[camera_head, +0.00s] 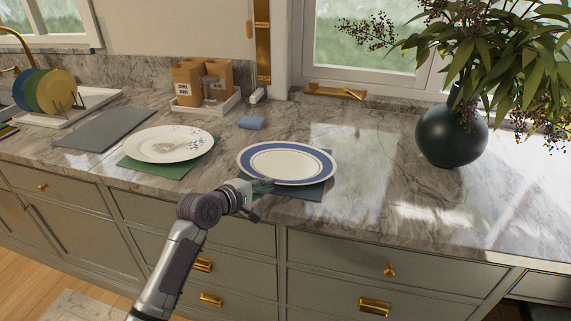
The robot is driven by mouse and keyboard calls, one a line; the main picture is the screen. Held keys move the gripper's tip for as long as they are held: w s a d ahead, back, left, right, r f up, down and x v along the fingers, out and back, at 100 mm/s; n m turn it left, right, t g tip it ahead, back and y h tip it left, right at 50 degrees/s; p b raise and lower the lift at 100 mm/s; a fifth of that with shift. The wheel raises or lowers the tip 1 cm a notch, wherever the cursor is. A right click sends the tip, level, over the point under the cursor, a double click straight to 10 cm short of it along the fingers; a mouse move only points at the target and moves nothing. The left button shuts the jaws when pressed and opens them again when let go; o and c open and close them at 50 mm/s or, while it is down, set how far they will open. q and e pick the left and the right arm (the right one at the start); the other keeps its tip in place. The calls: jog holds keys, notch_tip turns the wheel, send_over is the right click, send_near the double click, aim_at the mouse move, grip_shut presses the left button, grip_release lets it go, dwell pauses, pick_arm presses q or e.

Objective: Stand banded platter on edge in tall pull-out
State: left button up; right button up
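The banded platter (286,163), white with a broad blue ring, lies on a dark mat (312,192) near the counter's front edge. My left gripper (262,186) is at the platter's near-left rim, with its fingers against or just under the edge. The view is too small to tell whether the fingers are closed on the rim. My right gripper is not in view. No tall pull-out can be clearly made out; a dark opening (541,290) shows below the counter at the far right.
A floral white plate (168,144) on a green mat lies left of the platter. A blue sponge (252,123), a tray with wooden canisters (202,84) and a plate rack (60,105) stand behind and left. A dark green vase (450,136) stands right. Counter between platter and vase is clear.

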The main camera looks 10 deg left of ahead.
pick_arm(q)
jog(key=shift+d+x, duration=0.15)
jog(key=shift+x, duration=0.65)
jog(key=shift+d+x, duration=0.15)
jog(key=shift+x, duration=0.65)
jog(key=shift+r, duration=0.1)
jog(key=shift+c, duration=0.3)
grip_shut()
jog(key=shift+r, duration=0.2)
